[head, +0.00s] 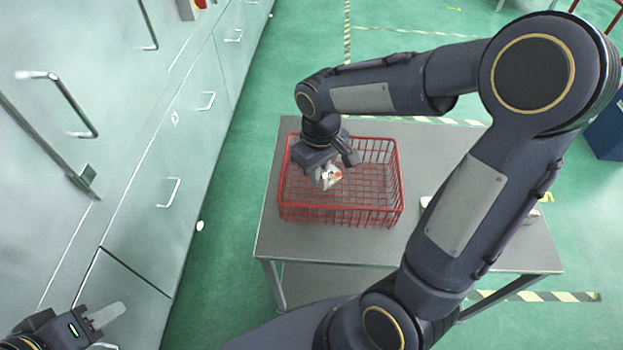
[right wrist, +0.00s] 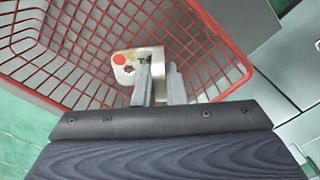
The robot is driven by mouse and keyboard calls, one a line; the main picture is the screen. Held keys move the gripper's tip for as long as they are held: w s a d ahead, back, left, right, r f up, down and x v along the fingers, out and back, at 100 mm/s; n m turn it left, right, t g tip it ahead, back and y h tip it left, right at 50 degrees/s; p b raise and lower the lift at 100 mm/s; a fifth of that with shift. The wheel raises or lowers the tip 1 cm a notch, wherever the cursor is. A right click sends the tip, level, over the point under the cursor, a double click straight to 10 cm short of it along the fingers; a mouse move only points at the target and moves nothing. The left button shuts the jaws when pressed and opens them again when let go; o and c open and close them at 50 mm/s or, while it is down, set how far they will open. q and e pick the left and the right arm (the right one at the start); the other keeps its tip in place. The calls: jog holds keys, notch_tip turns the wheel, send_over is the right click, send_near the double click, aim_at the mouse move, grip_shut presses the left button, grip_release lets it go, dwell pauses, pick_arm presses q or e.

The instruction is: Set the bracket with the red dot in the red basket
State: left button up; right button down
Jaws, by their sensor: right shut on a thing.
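The bracket (head: 334,180) is a small pale metal casting; its red dot shows in the right wrist view, where the bracket (right wrist: 131,74) sits between the fingertips. My right gripper (head: 326,180) is shut on it, and the same gripper (right wrist: 160,78) shows from close up in the wrist view. The red basket (head: 341,217) is a wire basket on the grey table. The bracket is over or within the basket's left half; its gap to the basket floor cannot be told. My left gripper (head: 104,316) is at the lower left, away from the table, partly cut off.
The grey table (head: 300,248) has bare room in front of the basket. A small white thing (head: 425,201) lies right of the basket, mostly hidden by my right arm. Pale cabinets (head: 150,150) with handles line the left side. A blue box (head: 606,130) stands far right.

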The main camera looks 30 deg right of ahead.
jog(key=shift+w+a+f, duration=0.2)
jog(key=shift+w+f, duration=0.3)
jog(key=shift+f, duration=0.1)
jog(key=shift+w+a+f, duration=0.2)
jog(key=shift+w+f, duration=0.25)
jog(key=shift+f, duration=0.15)
jog(key=shift+w+a+f, duration=0.1)
jog(key=shift+w+f, duration=0.05)
jog(key=shift+f, duration=1.6)
jog(key=shift+f, duration=0.2)
jog(key=c, duration=1.5)
grip_release()
jog(key=shift+r, duration=0.1)
